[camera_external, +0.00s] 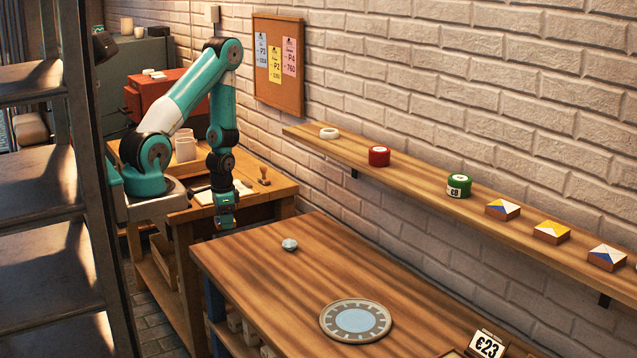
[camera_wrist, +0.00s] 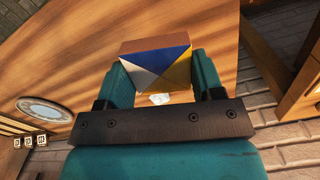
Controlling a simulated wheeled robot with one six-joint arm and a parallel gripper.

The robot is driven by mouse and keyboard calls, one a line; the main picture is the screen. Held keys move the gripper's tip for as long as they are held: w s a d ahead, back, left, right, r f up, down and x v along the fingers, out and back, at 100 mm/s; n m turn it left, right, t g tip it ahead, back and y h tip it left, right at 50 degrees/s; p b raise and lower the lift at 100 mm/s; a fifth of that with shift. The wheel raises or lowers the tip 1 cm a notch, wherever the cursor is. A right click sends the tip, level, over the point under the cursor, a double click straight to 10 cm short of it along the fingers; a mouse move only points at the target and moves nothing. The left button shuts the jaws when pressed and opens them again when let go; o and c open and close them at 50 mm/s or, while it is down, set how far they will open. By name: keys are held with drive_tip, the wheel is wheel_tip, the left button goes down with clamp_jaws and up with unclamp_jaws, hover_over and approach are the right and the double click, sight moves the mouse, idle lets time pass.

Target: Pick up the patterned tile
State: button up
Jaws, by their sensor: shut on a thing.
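My gripper (camera_external: 226,224) hangs pointing down by the left end of the striped wooden table. In the wrist view my gripper (camera_wrist: 166,72) is shut on a patterned tile (camera_wrist: 156,64), with one teal finger on each side. The tile has blue, white and yellow triangles on its face and a brown wooden side. I cannot make it out in the external view. Three similar patterned tiles stand on the wall shelf: one (camera_external: 502,209), a second (camera_external: 551,232) and a third (camera_external: 607,257).
The table (camera_external: 250,260) bears a small pale faceted object (camera_external: 290,244) and a round plate with a blue centre (camera_external: 356,320). The shelf (camera_external: 415,173) also holds a white ring, a red tin and a green tin.

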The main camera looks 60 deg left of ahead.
wheel_tip(320, 180, up, 10)
drive_tip(key=p, duration=0.5)
drive_tip(key=shift+p, duration=0.4)
